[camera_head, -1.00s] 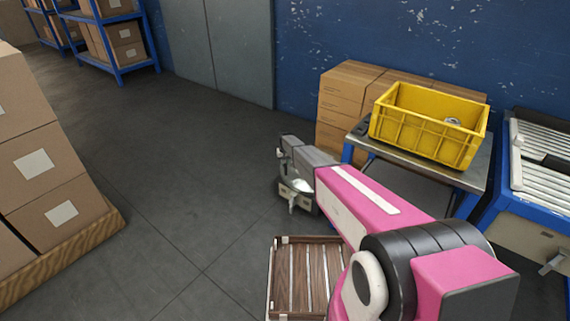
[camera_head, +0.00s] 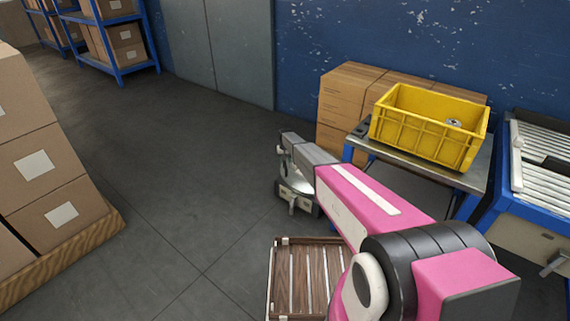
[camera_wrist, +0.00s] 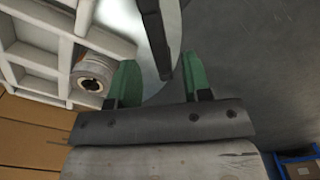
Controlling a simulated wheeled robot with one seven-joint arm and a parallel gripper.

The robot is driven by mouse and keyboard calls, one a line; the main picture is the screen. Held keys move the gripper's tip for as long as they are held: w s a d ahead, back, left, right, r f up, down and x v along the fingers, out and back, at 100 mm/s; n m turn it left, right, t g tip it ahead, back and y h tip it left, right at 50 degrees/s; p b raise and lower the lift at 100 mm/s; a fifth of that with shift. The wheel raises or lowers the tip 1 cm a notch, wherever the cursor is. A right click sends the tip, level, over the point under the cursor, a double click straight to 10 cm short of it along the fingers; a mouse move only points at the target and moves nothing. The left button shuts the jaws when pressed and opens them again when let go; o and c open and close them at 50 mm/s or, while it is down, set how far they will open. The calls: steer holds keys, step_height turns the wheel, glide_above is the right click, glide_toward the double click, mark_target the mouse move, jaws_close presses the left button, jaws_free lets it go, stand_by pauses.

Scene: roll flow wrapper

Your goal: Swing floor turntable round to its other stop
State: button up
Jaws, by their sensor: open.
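My gripper (camera_wrist: 160,85) has two green fingers, spread apart. In the wrist view a pale disc (camera_wrist: 166,75) lies beyond the fingers, and a dark bar (camera_wrist: 155,35) crosses in front of it. The bar's end is close to the gap between the fingers; I cannot tell whether it touches them.
A pale lattice (camera_wrist: 50,35) with a round socket fills the wrist view's upper left. A slatted wooden platform (camera_head: 293,280) lies below my arm. A yellow crate (camera_head: 425,135) stands on a metal table, with cartons (camera_head: 343,110) behind. Stacked boxes (camera_head: 45,170) stand left. Floor between is clear.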

step_height(320, 180, up, 8)
stand_by(0.4)
steer(key=s+d+r, duration=0.7)
steer(key=s, duration=1.1)
steer(key=s+d+r+m, duration=0.1)
steer(key=s+d+r, duration=0.6)
steer(key=s, duration=1.1)
steer(key=s+d+r, duration=0.8)
steer(key=s, duration=1)
steer(key=shift+r+m, duration=0.15)
steer(key=shift+m, duration=0.15)
